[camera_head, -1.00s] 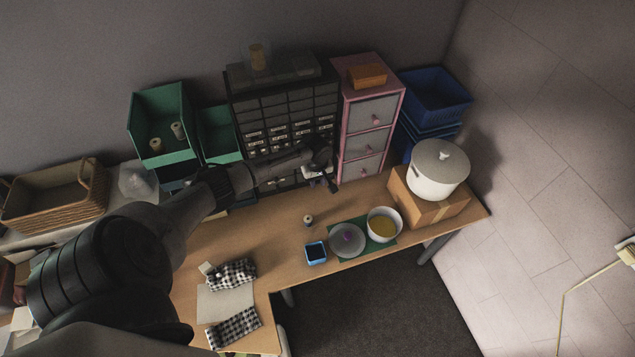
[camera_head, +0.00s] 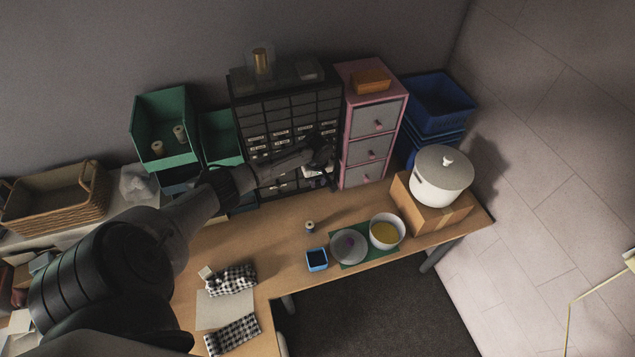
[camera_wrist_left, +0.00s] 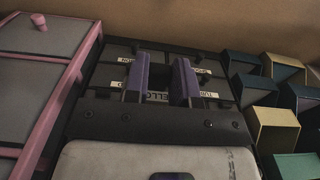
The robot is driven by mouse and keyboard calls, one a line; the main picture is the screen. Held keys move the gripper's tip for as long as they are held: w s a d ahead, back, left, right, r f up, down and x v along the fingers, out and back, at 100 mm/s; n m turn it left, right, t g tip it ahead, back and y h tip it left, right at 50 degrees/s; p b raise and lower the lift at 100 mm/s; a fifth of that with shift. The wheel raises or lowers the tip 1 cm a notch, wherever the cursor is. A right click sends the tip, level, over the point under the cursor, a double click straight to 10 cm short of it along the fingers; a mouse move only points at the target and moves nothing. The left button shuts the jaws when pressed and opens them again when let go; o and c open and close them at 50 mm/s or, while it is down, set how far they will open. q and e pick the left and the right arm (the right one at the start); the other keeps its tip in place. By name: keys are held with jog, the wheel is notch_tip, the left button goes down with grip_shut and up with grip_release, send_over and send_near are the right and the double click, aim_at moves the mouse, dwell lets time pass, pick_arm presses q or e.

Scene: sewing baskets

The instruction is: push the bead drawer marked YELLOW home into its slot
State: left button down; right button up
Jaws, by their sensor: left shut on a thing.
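The bead cabinet (camera_head: 291,103) is black, with rows of small dark drawers and white labels, and stands against the back wall. My left gripper (camera_head: 329,173) is at its lower right front, and the arm covers part of the lower rows. In the left wrist view the two purple fingers of my left gripper (camera_wrist_left: 164,80) reach to the drawer fronts. Between them is a partly covered label that reads like "ELLO", on the drawer marked YELLOW (camera_wrist_left: 157,96). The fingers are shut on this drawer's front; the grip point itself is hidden. How far the drawer stands out I cannot tell.
A pink drawer unit (camera_head: 343,130) stands close to the right of the cabinet. Green bins (camera_head: 148,122) stand to its left. A pot (camera_head: 430,190) on a carton, bowls, a thread spool (camera_head: 309,227) and a blue box (camera_head: 316,260) stand on the table.

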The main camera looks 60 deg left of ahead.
pick_arm(q)
jog(key=shift+w+a+b, duration=0.15)
jog(key=shift+a+b, duration=0.2)
jog(key=shift+a, duration=0.35)
jog(key=shift+w+a+b, duration=0.2)
jog(key=shift+a+b, duration=0.35)
jog(key=shift+a, duration=0.35)
jog(key=shift+w+a+b, duration=0.15)
jog(key=shift+a+b, duration=0.5)
jog(key=shift+a, duration=0.25)
jog(key=c, duration=0.9)
grip_release()
jog(key=shift+o, duration=0.2)
jog(key=shift+r, duration=0.25)
notch_tip(320, 180, up, 13)
jog(key=b, duration=0.1)
jog(key=shift+r+b, duration=0.2)
jog(key=shift+b, duration=0.1)
jog(key=shift+d, duration=0.1)
